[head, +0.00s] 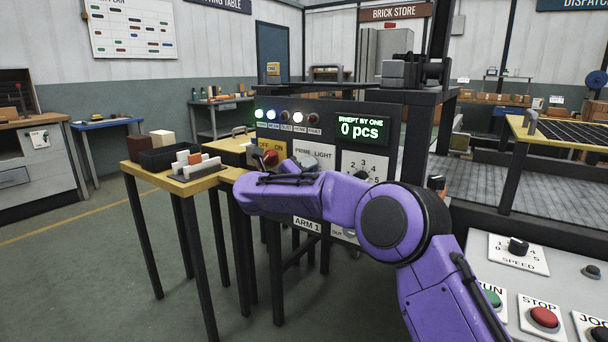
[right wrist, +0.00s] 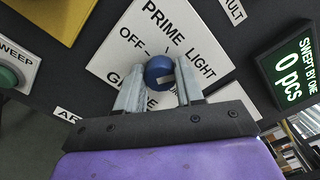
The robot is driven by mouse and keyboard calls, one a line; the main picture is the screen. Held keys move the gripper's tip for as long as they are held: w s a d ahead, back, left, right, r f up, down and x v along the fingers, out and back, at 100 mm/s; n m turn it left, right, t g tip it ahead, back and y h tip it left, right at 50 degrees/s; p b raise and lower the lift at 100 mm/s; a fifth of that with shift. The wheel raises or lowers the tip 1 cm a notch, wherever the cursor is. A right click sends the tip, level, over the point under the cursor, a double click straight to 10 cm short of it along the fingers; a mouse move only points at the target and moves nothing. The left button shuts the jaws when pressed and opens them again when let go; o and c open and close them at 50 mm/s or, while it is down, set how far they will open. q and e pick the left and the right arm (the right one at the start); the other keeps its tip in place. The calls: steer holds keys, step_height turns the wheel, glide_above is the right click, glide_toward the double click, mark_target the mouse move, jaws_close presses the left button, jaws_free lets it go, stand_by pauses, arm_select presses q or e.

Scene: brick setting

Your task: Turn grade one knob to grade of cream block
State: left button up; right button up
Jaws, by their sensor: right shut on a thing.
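A cream block (head: 162,138) stands on the yellow-topped side table at the left, behind a black tray. In the right wrist view a round blue knob (right wrist: 159,72) sits on a white plate (right wrist: 200,45) marked PRIME, LIGHT and OFF, with a fourth label beginning with G partly hidden. My right gripper (right wrist: 160,82) is shut on the blue knob, one grey finger on each side. In the head view my right gripper (head: 303,166) is at the panel, and my purple arm hides much of the plate and the knob. My left gripper is not in view.
The yellow-topped table (head: 208,183) also bears a black tray (head: 165,158), a brown block (head: 137,148) and a rack of small blocks (head: 190,167). A red rotary switch (head: 270,157) is just left of my gripper. A numbered dial (head: 372,160) is to the right, below a display reading 0 pcs (head: 358,128).

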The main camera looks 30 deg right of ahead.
stand_by(0.4)
steer(key=o, duration=1)
steer(key=shift+o, duration=0.2)
steer(key=shift+a, duration=0.1)
steer(key=v, duration=1)
steer(key=shift+s+a, duration=0.15)
